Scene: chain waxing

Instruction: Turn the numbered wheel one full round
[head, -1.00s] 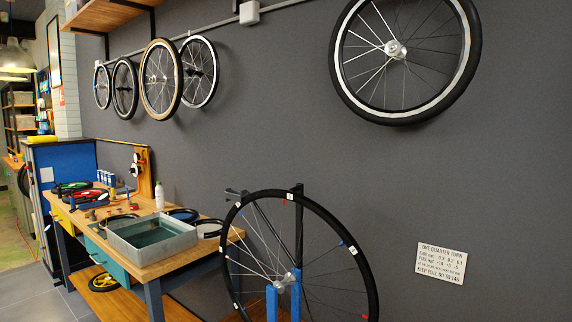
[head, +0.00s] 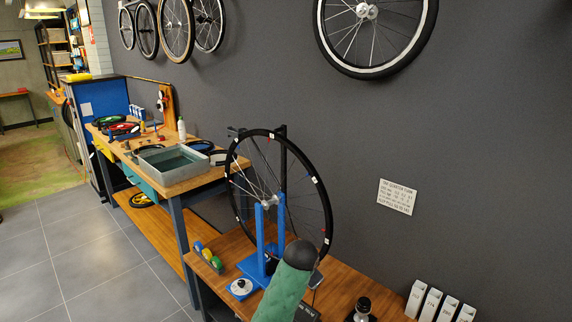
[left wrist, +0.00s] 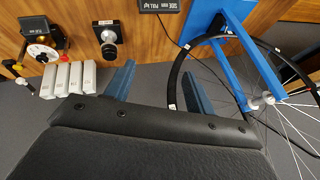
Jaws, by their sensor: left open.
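The wheel (head: 271,201) stands upright in a blue truing stand (head: 260,236) on the wooden bench. Its black rim carries small white, red and blue marks; their numbers are too small to read in the head view. The wheel also shows at the right of the left wrist view (left wrist: 262,102), with the blue stand (left wrist: 236,50) above it. My left gripper (left wrist: 160,88) is open, its two blue fingers apart and no object visibly clamped. The black tyre passes between the fingers in that picture; I cannot tell how far beyond them it is. The left gripper is not clear in the head view.
A dial (head: 242,287) and a black-knobbed tool (head: 362,308) are on the bench by the stand. White boxes (head: 430,303) stand at lower right. A sign (head: 398,197) hangs on the wall. A metal tray (head: 172,165) sits on the workbench at left. Floor at left is clear.

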